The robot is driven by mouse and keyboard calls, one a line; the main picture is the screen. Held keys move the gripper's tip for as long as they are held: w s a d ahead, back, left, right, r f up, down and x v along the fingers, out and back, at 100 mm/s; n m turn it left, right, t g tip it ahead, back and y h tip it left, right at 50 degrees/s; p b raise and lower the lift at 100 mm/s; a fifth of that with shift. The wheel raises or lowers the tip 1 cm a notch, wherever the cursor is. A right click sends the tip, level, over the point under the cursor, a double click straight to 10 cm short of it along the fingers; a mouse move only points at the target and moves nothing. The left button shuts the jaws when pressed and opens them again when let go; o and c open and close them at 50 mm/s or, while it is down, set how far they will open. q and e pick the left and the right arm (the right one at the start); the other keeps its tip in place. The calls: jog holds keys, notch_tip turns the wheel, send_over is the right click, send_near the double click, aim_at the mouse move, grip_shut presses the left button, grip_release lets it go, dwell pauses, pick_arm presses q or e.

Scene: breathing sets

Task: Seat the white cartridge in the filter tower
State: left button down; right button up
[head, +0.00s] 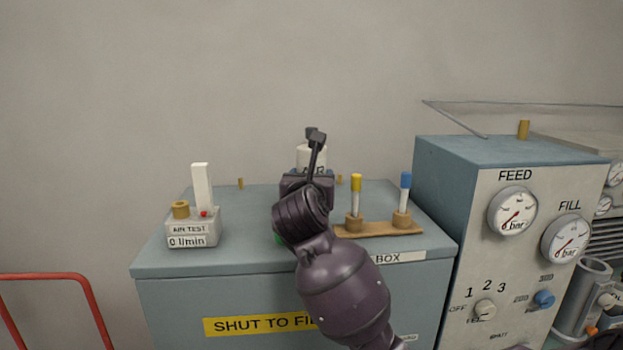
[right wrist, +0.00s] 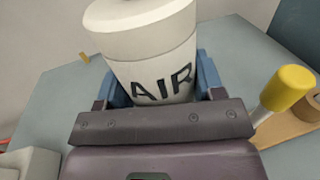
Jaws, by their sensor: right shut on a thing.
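The white cartridge (head: 304,154), marked AIR, is above the far middle of the blue-grey box top in the head view. My right gripper (head: 316,150) is shut on it, and my arm hides its lower part. In the right wrist view the cartridge (right wrist: 140,50) stands between the two fingers of my right gripper (right wrist: 152,88), its wide cap upward and slightly tilted. Its bottom end is hidden. I cannot make out the filter tower; my right arm covers the middle of the box top. My left gripper is not in view.
An AIR TEST block (head: 190,228) with a white upright tube stands at the left of the box top (head: 170,262). A wooden rack (head: 380,230) with yellow-topped and blue-topped sticks is at the right. A gauge panel (head: 500,240) rises beyond it.

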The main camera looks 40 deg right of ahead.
jog(key=shift+f, duration=0.15)
jog(key=o, duration=1.1)
